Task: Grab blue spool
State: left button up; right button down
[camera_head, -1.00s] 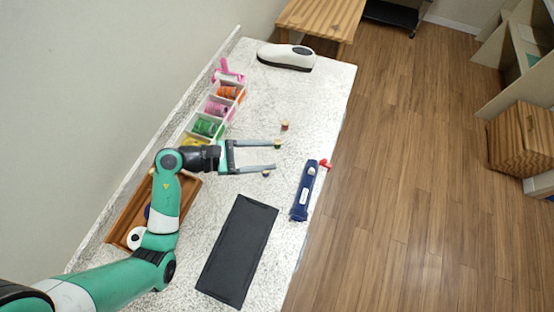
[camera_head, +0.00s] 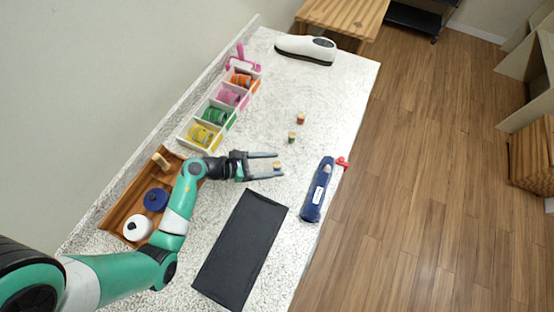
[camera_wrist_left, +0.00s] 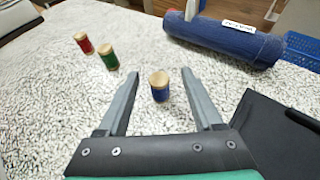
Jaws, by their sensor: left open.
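The small blue spool (camera_head: 277,165) with wooden ends stands upright on the speckled table. It also shows in the left wrist view (camera_wrist_left: 159,88). My left gripper (camera_head: 280,165) is open, with one finger on each side of the blue spool, near the fingertips. In the left wrist view the spool sits between the two fingers (camera_wrist_left: 160,73) with visible gaps on both sides. My right gripper is not in view.
A green spool (camera_head: 292,137) and a red spool (camera_head: 300,118) stand farther back. A dark blue tool (camera_head: 317,189) lies to the right, a black mat (camera_head: 240,250) in front. A compartment tray (camera_head: 185,141) and a wooden tray (camera_head: 113,212) line the left side.

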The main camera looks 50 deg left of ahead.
aim_at(285, 167)
pick_arm(q)
jog(key=x, duration=0.2)
jog(key=b+x, duration=0.1)
jog(key=x, duration=0.2)
jog(key=shift+f, duration=0.3)
jog(key=shift+a, duration=0.1)
grip_shut()
